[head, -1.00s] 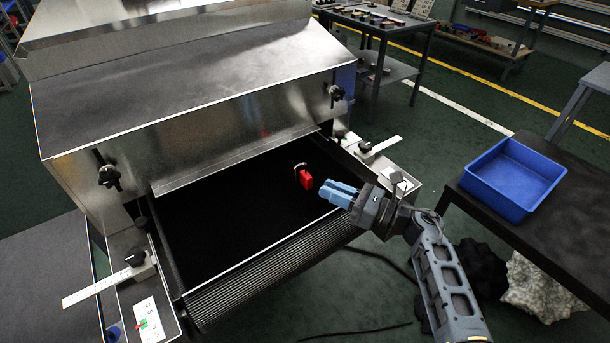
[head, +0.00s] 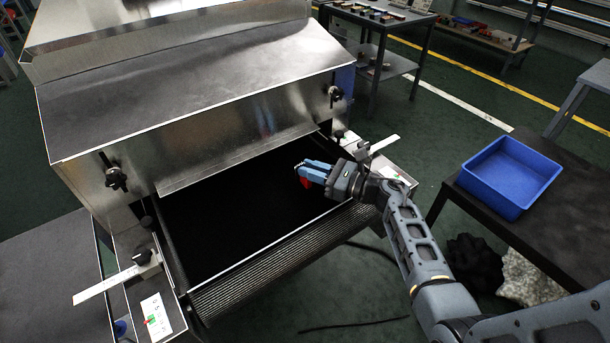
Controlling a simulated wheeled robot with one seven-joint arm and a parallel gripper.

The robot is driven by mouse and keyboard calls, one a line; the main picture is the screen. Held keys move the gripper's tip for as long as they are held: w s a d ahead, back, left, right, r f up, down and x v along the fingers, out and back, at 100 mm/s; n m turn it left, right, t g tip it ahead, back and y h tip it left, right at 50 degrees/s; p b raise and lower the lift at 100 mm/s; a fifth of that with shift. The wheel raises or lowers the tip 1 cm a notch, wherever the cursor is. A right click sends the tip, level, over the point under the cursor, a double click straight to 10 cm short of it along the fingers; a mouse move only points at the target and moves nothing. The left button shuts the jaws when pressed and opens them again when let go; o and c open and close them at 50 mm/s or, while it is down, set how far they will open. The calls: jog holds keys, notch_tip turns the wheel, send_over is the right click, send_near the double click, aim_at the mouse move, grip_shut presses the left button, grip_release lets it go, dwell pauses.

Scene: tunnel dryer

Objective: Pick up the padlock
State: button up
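The red padlock (head: 306,183) lies on the black belt of the dryer, near the right side of its opening. Only a small red part shows below my fingers; the rest and most of its shackle are hidden. My gripper (head: 303,171), with blue fingers, reaches in from the right and its fingertips are over the padlock in this view. I cannot tell whether the fingers are closed on it or touch it.
The steel hood (head: 220,145) rises just behind the belt (head: 230,215). A guide bracket (head: 382,145) stands close to the right of my gripper. A blue bin (head: 512,178) sits on the dark table at right. The belt's left part is clear.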

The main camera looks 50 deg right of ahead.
grip_shut()
dwell(0.5)
